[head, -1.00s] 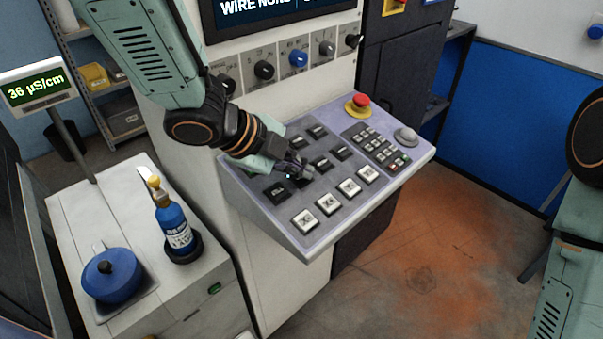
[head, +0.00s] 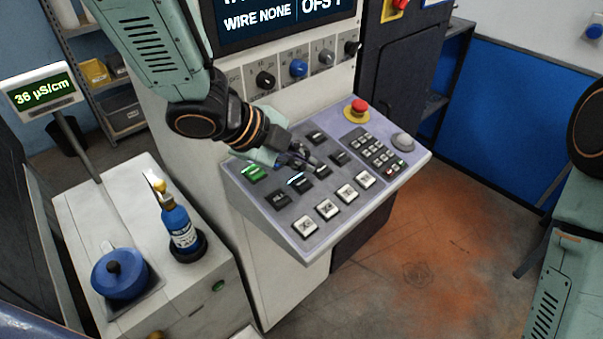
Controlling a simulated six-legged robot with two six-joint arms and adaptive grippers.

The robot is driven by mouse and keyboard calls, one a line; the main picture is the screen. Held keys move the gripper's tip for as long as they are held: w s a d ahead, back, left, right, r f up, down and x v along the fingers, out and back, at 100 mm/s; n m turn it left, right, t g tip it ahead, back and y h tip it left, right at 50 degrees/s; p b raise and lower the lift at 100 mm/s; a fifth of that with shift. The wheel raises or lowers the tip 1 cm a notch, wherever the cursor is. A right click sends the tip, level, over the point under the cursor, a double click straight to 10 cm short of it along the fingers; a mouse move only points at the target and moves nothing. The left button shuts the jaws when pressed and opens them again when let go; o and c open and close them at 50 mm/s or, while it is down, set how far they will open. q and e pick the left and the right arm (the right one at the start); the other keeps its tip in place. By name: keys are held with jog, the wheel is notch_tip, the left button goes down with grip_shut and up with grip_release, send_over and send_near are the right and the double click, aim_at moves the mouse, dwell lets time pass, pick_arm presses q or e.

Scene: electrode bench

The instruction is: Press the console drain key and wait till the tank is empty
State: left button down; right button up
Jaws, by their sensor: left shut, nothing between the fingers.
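The console (head: 285,232) is a sloped grey panel with rows of dark and white keys. One dark key (head: 300,182) in the middle row shows a bright pale strip along its top edge. A key at the back left (head: 255,173) glows green. Labels on the dark keys are too small to read surely, so I cannot tell which is the drain key. My left gripper (head: 308,162) is shut and empty, close above the dark keys behind the pale-lit one, apparently not touching it. My right gripper is out of view. I cannot make out the tank.
A red emergency button (head: 358,106) stands at the console's back right, beside a small keypad (head: 372,152). A blue bottle (head: 179,226) and a blue lidded pot (head: 120,275) stand on the white cabinet at left. A meter (head: 42,92) reads 36 µS/cm.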

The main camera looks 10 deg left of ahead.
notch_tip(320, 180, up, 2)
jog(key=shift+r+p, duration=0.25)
jog(key=shift+p, duration=0.7)
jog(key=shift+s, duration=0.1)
